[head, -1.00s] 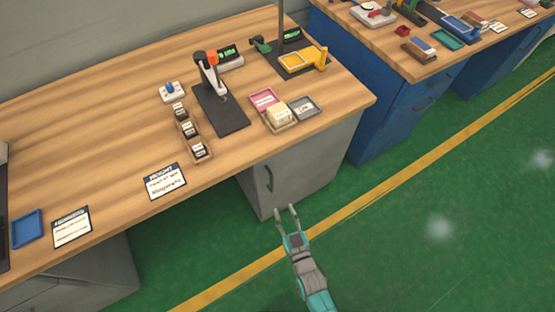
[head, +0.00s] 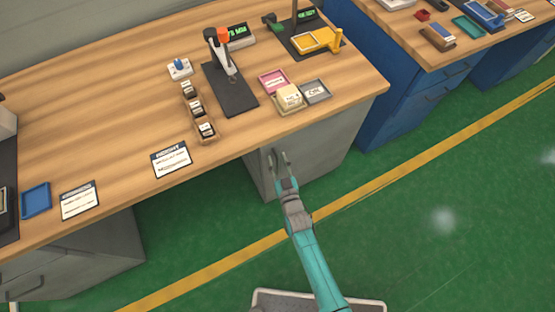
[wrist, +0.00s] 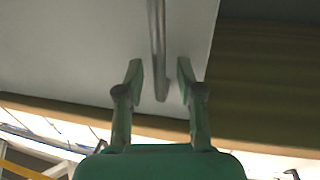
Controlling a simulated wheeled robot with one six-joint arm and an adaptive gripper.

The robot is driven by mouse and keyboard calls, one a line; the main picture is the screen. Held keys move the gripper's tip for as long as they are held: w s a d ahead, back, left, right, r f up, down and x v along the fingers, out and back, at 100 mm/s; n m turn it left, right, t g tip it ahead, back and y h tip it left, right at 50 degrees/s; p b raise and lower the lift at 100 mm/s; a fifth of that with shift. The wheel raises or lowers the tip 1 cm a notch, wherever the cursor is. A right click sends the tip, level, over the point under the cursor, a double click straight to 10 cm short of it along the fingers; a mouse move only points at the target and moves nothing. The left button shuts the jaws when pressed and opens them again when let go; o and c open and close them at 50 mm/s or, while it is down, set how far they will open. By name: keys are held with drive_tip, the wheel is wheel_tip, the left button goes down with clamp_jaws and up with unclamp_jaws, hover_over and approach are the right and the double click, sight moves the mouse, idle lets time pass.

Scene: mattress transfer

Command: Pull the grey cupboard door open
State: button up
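The grey cupboard door (head: 328,146) is under the front of the wooden bench and looks shut. It also shows as a pale surface in the wrist view (wrist: 75,45). Its upright bar handle (wrist: 157,40) is near the door's left side in the head view. My gripper (head: 281,157) is at the handle and partly hides it. In the wrist view my gripper (wrist: 160,75) is open, with the handle's end between its two fingers. Gaps show on both sides of the bar, and no grip is visible.
The wooden bench top (head: 110,130) overhangs the cupboard and carries trays, cards and a tool stand. A blue cabinet (head: 395,115) stands to the right. The green floor (head: 440,220) in front of the door is clear, crossed by a yellow line (head: 400,178).

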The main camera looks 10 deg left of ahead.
drive_tip(key=shift+w+a, duration=0.1)
drive_tip(key=shift+w, duration=0.1)
clamp_jaws()
